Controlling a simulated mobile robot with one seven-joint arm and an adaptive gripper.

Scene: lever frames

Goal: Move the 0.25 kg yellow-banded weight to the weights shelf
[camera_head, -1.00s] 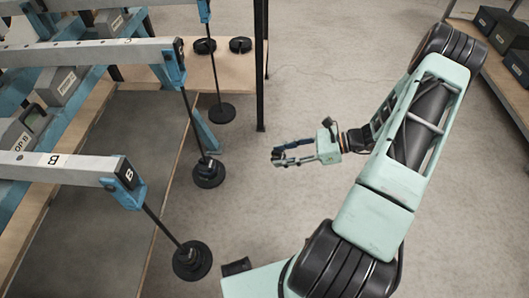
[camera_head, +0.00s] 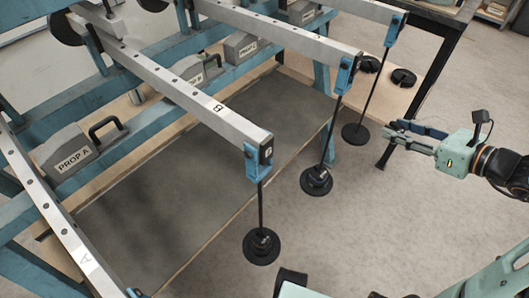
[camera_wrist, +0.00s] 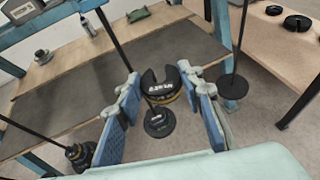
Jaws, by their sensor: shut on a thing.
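In the wrist view, my gripper (camera_wrist: 165,95) is shut on a black slotted weight (camera_wrist: 152,78) with a thin yellow band at its lower edge; white lettering faces the camera. In the head view, my gripper (camera_head: 392,133) is in the air at the right, apart from the hangers; the weight is hard to make out there. A wooden shelf (camera_head: 387,98) behind the hangers bears black slotted weights (camera_head: 403,77); I cannot tell whether it is the weights shelf. It also shows in the wrist view (camera_wrist: 275,50).
Three rods with black discs hang from the beam ends: near (camera_head: 261,247), middle (camera_head: 316,181) and far (camera_head: 355,133). The far one is close to my gripper. A dark shelf post (camera_head: 405,125) stands behind my gripper. Grey prop blocks (camera_head: 75,155) sit on the blue frame.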

